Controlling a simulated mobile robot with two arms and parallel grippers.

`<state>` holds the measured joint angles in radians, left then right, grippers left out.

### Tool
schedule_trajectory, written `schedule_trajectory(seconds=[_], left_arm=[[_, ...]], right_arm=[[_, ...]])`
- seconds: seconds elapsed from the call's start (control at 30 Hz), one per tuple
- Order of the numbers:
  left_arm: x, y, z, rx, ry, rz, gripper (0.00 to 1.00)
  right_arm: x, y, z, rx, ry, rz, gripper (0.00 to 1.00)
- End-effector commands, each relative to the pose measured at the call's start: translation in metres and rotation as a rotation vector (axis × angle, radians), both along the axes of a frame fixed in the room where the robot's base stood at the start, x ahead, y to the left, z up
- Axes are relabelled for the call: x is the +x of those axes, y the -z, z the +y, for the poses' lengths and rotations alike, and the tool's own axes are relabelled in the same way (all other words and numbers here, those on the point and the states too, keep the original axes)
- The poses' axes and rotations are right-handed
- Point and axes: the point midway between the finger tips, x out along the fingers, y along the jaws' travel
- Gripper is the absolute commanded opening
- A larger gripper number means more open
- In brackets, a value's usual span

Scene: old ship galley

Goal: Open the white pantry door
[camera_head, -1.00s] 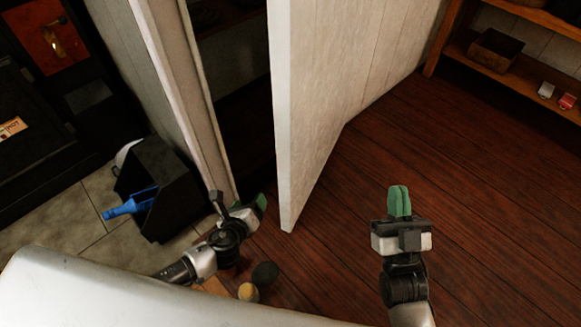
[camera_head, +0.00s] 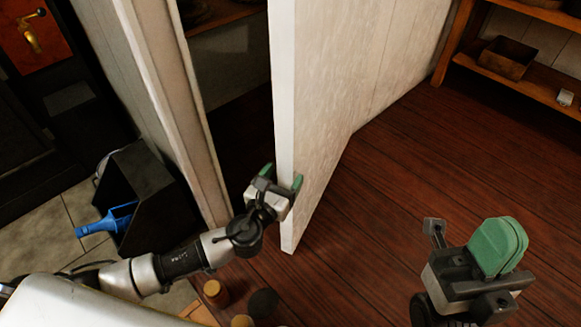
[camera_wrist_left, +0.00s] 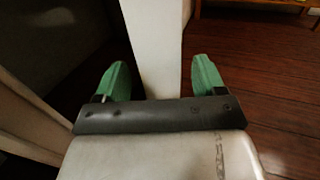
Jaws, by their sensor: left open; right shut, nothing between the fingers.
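The white pantry door (camera_head: 335,100) stands ajar, swung out from its frame, with a dark gap between its free edge and the white door post (camera_head: 165,90). My left gripper (camera_head: 281,180) is open at the door's free edge, with one green finger on each side of it. In the left wrist view the door edge (camera_wrist_left: 155,45) lies between the two spread green fingertips (camera_wrist_left: 153,80). I cannot tell whether the fingers touch the door. My right gripper (camera_head: 499,247) is shut and empty over the floor, to the right of the door.
Small round items (camera_head: 262,302) lie on the floor below my left arm. A wooden shelf (camera_head: 530,75) stands at the back right. The wooden floor (camera_head: 400,200) right of the door is clear.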

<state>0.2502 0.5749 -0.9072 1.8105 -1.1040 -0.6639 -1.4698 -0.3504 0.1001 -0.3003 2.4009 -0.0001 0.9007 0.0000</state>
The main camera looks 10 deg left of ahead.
Motion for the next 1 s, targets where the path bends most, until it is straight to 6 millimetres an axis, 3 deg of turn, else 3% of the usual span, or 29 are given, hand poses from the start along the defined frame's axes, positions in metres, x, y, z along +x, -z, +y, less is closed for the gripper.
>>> schedule_trajectory(seconds=[0.1,0.3,0.63,1.0], left_arm=[[0.021,0.001,-0.005,0.001,0.000,-0.002,0.70],[0.038,0.001,-0.009,0.000,0.000,0.000,0.70],[0.041,0.001,-0.009,-0.001,0.000,0.002,0.70],[0.041,0.001,-0.009,-0.001,0.000,0.002,0.14]], right_arm=[[0.000,0.008,0.000,0.000,0.000,0.001,0.00],[0.002,0.007,0.000,-0.003,0.000,-0.011,0.00],[0.003,0.007,0.001,-0.003,0.000,-0.009,0.00],[0.002,0.007,0.001,-0.003,0.000,-0.010,0.00]])
